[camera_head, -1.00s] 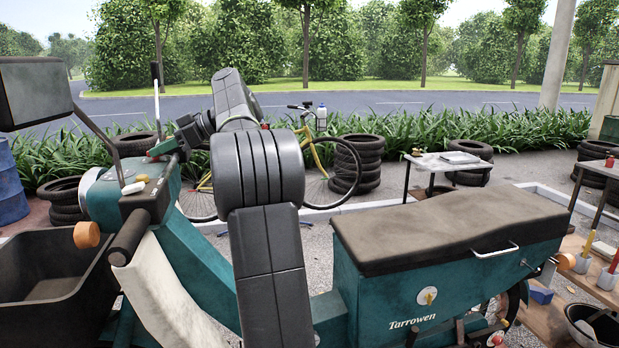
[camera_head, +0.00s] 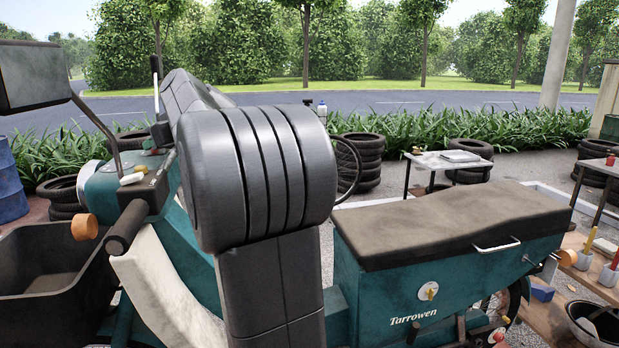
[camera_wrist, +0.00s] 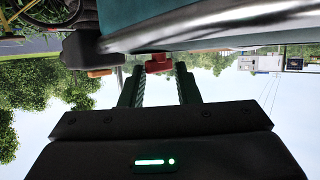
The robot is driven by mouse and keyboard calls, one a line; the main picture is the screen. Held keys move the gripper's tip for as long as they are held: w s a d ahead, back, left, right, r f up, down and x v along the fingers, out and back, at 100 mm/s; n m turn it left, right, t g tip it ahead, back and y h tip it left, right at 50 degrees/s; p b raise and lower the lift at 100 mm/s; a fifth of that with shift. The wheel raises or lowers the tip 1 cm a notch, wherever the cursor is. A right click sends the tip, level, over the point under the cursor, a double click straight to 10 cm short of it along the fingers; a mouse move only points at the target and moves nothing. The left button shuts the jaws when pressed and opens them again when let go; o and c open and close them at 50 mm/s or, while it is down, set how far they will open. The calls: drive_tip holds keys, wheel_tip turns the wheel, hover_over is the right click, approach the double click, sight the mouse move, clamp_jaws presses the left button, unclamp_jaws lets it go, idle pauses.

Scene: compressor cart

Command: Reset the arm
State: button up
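My gripper (camera_wrist: 160,82) shows in the wrist view with its two dark green fingers apart and nothing seen between them. A red knob-like part (camera_wrist: 158,62) appears just beyond the fingertips; I cannot tell whether they touch it. A teal body with a shiny metal rim (camera_wrist: 230,22) fills the top of that view, which looks upside down. In the head view my folded arm stands large in the middle and hides my gripper. The teal cart (camera_head: 380,300) marked "Tarrowen", with a dark seat-like lid (camera_head: 450,225), stands around and behind the arm.
A black bin (camera_head: 45,285) is at the left, below a mirror-like panel (camera_head: 35,75). Tyre stacks (camera_head: 362,160) and a small table (camera_head: 445,163) stand behind the cart. Pots with tools (camera_head: 608,272) and a bucket (camera_head: 590,325) are at the right.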

drive_tip(key=shift+s+a+r+m+t+h+p, duration=0.15)
drive_tip(key=shift+m+t+h+p, duration=0.45)
drive_tip(key=shift+p, duration=0.45)
drive_tip(key=shift+s+a+f+m+t+h+p, duration=0.1)
drive_tip(key=shift+m+t+h+p, duration=0.5)
drive_tip(key=shift+p, duration=0.45)
drive_tip(key=shift+m+p, duration=0.4)
drive_tip(key=shift+s+d+t+b, duration=0.3)
drive_tip(key=shift+t, duration=0.1)
drive_tip(key=shift+b+v, duration=0.3)
drive_tip(key=shift+v, duration=1.15)
drive_tip(key=shift+r, duration=0.1)
